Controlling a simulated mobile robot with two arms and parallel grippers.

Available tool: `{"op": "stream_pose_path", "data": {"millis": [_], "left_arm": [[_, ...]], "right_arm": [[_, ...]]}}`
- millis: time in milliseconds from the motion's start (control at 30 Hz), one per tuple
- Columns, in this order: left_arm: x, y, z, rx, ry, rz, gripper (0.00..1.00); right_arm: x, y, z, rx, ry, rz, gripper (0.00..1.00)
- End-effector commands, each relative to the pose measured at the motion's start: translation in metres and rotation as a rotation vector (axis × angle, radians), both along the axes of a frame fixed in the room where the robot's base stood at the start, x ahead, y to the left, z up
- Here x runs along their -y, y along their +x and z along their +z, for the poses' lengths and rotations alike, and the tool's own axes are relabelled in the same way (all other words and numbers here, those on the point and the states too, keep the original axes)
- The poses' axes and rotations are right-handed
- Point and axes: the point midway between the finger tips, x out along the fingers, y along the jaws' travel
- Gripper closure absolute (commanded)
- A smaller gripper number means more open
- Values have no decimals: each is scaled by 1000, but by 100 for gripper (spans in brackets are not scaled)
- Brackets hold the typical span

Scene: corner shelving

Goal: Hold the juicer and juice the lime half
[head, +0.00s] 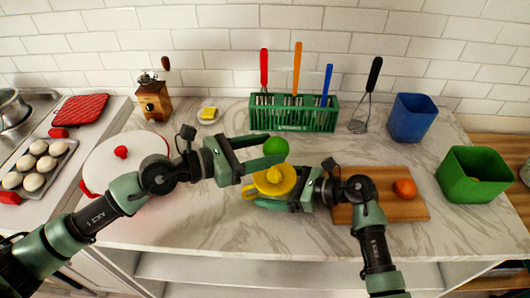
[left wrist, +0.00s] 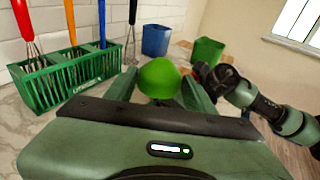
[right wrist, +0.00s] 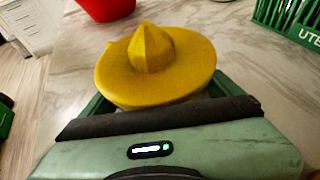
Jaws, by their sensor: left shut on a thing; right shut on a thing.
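The yellow juicer (head: 272,187) stands on the marble counter, its ridged cone pointing up. My right gripper (head: 286,192) is shut on the juicer from the right; the right wrist view shows the juicer's dish and cone (right wrist: 152,52) between the fingers. My left gripper (head: 262,156) is shut on the green lime half (head: 276,147) and appears to hold it just above or near the cone. The lime's rounded side shows in the left wrist view (left wrist: 159,77). Its cut face is hidden, and I cannot tell whether it touches the cone.
A cutting board (head: 372,212) with an orange fruit (head: 405,188) lies to the right. A green utensil rack (head: 290,117) stands behind. A white pot with a red knob (head: 121,152) is left. Blue (head: 412,118) and green (head: 472,174) bins stand right. The front counter is clear.

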Motion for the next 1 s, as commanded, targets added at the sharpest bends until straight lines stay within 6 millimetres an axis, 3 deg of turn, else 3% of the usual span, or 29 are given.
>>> {"op": "stream_pose_path", "data": {"millis": [167, 200, 567, 1000], "left_arm": [[0, 0, 1, 1, 0, 0, 85], [0, 0, 1, 1, 0, 0, 85], [0, 0, 0, 1, 0, 1, 85], [0, 0, 0, 1, 0, 0, 85]], "right_arm": [[0, 0, 1, 1, 1, 0, 52], [0, 0, 1, 2, 0, -1, 0], [8, -2, 2, 1, -2, -1, 0], [82, -30, 35, 1, -5, 0, 0]]}}
